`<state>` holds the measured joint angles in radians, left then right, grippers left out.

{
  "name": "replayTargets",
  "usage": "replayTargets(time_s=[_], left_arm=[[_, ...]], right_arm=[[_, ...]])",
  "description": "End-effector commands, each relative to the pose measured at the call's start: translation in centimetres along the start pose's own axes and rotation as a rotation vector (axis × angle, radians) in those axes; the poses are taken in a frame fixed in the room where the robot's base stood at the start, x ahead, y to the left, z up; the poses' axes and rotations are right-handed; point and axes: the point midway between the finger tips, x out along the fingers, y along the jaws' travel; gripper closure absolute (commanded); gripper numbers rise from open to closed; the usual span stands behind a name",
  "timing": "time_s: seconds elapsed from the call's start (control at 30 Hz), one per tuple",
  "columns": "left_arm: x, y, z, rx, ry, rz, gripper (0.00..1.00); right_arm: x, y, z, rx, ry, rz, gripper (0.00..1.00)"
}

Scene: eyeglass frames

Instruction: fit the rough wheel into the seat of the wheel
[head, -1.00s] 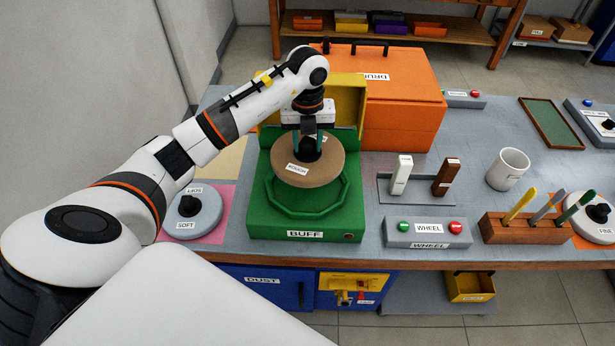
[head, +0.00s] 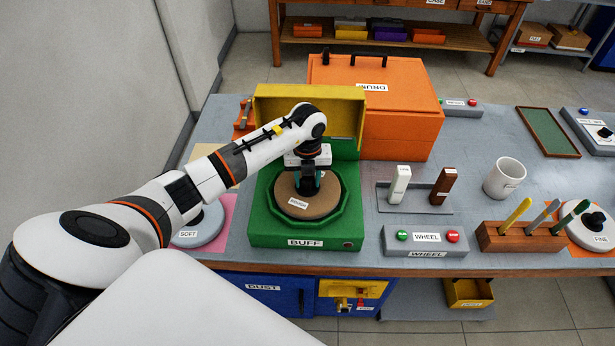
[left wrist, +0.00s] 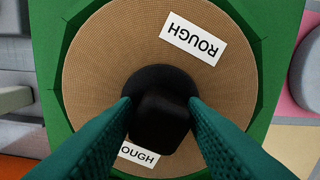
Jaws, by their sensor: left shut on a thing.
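The rough wheel (head: 324,208) is a tan disc with ROUGH labels and a black knob. It lies within the green ring of the BUFF machine's wheel seat (head: 262,226) and looks about level; whether it is fully down, I cannot tell. My left gripper (head: 309,190) is above it, pointing down. In the left wrist view its green fingers are shut on the black knob (left wrist: 160,118) of the rough wheel (left wrist: 95,60). The green seat (left wrist: 275,25) surrounds the disc there. My right gripper is not in view.
The yellow guard (head: 285,107) stands raised behind the seat, with the orange DRUM box (head: 410,115) beyond. The soft wheel (head: 205,228) lies at left on a pink mat. The WHEEL button box (head: 425,240), a white stick, a brown stick and a mug (head: 504,178) stand at right.

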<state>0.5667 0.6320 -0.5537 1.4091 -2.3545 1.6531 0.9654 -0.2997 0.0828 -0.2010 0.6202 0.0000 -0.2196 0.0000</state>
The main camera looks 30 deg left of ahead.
Motion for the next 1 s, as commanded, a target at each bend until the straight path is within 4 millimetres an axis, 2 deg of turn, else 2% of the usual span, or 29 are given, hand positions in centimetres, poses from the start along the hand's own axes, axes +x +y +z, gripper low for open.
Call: replayTargets(time_s=[0.07,0.1,0.2,0.47,0.57,0.63,0.77,1.0], left_arm=[[0.3,0.0,-0.1,0.0,0.002,0.001,0.98],[0.2,0.0,0.0,0.0,0.0,0.0,0.57],[0.2,0.0,0.0,0.0,0.0,0.0,0.4],[0.2,0.0,0.0,0.0,0.0,0.0,0.4],[-0.3,0.0,0.0,0.0,0.0,0.001,0.4],[-0.8,0.0,-0.1,0.0,0.002,0.002,0.4],[-3.1,0.0,-0.2,0.001,0.006,0.003,0.4],[-8.3,0.1,-0.1,0.001,0.005,0.004,0.4]], right_arm=[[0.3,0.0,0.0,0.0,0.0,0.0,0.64],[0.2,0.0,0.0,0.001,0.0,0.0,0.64],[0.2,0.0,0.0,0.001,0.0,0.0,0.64],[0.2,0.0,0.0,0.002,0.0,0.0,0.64],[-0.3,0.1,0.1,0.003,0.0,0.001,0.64],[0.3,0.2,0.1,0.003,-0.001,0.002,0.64],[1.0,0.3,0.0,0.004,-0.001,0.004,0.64],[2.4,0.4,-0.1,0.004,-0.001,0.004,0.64]])
